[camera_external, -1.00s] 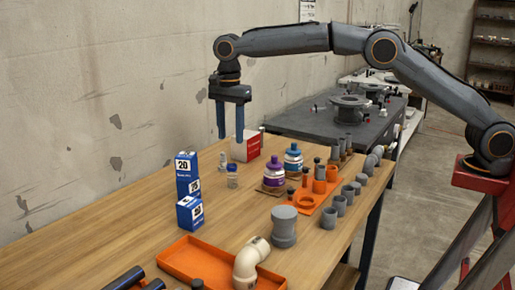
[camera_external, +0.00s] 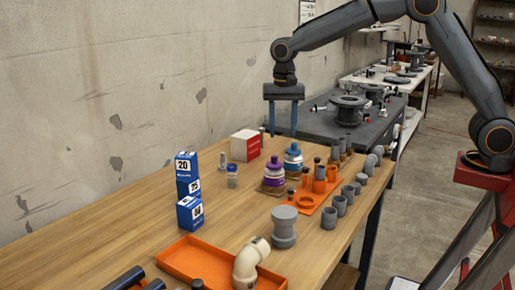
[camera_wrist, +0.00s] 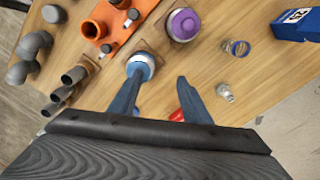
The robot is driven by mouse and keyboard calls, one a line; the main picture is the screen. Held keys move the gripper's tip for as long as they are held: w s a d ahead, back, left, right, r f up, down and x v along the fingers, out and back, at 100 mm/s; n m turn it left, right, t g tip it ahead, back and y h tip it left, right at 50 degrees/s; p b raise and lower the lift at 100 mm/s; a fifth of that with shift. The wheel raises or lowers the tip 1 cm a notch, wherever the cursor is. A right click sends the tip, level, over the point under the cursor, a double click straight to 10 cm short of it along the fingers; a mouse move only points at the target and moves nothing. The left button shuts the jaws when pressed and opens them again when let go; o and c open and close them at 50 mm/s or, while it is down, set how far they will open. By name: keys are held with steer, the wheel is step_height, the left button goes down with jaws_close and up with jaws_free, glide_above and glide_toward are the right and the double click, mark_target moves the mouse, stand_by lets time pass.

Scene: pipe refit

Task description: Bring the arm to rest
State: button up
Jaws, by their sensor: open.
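My gripper (camera_external: 283,118) hangs fingers down above the back part of the wooden table (camera_external: 130,215), with clear air around it. Its two blue fingers are apart with nothing between them. It also shows in the wrist view (camera_wrist: 155,95), fingers spread over the table. My arm reaches in from the red mount at the right, its elbow bent high near the top edge. Below the gripper stand a blue-capped bottle (camera_external: 293,160) and a purple-capped bottle (camera_external: 274,172); the purple one also shows in the wrist view (camera_wrist: 183,24).
A red and white box (camera_external: 246,145) and blue boxes (camera_external: 188,175) stand toward the wall. An orange fitting holder (camera_external: 306,205), grey pipe fittings (camera_external: 284,227) and an orange tray (camera_external: 185,262) with a cream elbow (camera_external: 250,262) lie nearer. A dark bench (camera_external: 330,122) stands behind.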

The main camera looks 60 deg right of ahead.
steer(key=s+d+f+n, duration=0.2)
steer(key=s+d, duration=0.3)
steer(key=s, duration=0.5)
steer(key=s+d+f+n+p, duration=0.1)
steer(key=s+d+f+n, duration=0.2)
steer(key=s, duration=0.8)
steer(key=s+d+f+n, duration=0.2)
steer(key=s+d+n, duration=0.3)
steer(key=s, duration=0.6)
steer(key=shift+s+d+f+p, duration=0.15)
steer(key=shift+d+f+p, duration=0.15)
steer(key=shift+d, duration=0.6)
